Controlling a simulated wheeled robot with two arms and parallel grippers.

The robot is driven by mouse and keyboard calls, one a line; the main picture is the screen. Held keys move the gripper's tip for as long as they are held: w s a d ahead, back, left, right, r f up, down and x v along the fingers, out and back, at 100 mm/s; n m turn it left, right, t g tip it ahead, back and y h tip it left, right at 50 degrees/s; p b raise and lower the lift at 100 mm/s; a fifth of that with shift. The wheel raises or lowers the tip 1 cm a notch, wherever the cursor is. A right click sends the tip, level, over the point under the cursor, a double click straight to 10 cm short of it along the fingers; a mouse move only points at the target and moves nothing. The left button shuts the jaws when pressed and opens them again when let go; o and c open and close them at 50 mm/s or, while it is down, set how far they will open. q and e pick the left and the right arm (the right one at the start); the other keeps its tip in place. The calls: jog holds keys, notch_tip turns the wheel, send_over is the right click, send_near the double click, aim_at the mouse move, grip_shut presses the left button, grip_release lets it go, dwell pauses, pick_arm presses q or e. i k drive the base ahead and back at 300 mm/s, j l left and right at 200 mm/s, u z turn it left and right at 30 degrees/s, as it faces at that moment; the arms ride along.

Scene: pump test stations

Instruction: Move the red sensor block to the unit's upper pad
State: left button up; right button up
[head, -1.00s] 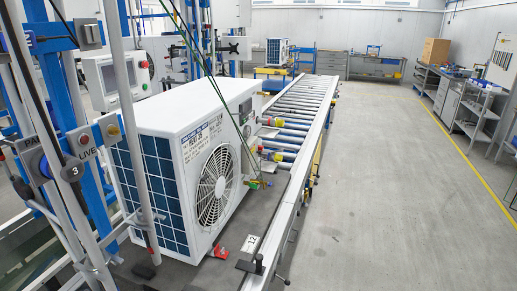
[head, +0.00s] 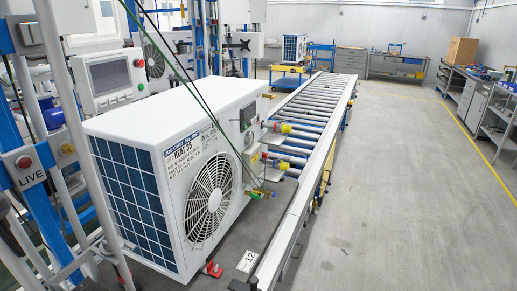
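The unit (head: 145,123) is a white boxed heat-pump with a round fan grille and a blue-grid side, standing at the near end of the roller line. A small red piece (head: 212,268) lies at its front foot; I cannot tell whether it is the sensor block. Red-and-yellow connectors (head: 284,129) stick out from the unit's far right end, with another lower connector (head: 282,165) below. I cannot make out the upper pad. Neither of my grippers is in view.
The roller conveyor (head: 312,108) runs away behind the unit, its side rail (head: 300,200) bordering clear grey floor (head: 400,190) on the right. A control panel (head: 110,78) and blue frame posts stand at left. Green hoses hang in front of the unit. Workbenches (head: 485,100) line the right.

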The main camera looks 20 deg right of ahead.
aim_at(264, 155)
jog(key=i+l+u, duration=0.1)
jog(key=i+l, duration=0.15)
jog(key=l, duration=0.25)
jog(key=i+l+u, duration=0.15)
jog(key=l, duration=0.4)
jog(key=i+l+u, duration=0.1)
jog(key=i+l, duration=0.2)
jog(key=l, duration=0.25)
jog(key=i+l+u, duration=0.15)
jog(key=l, duration=0.45)
jog(key=i+l+u, duration=0.1)
jog(key=l, duration=0.5)
jog(key=i+l+u, duration=0.15)
jog(key=l, duration=0.45)
jog(key=i+l+u, duration=0.1)
jog(key=l, duration=0.5)
jog(key=i+l+u, duration=0.15)
jog(key=l, duration=0.5)
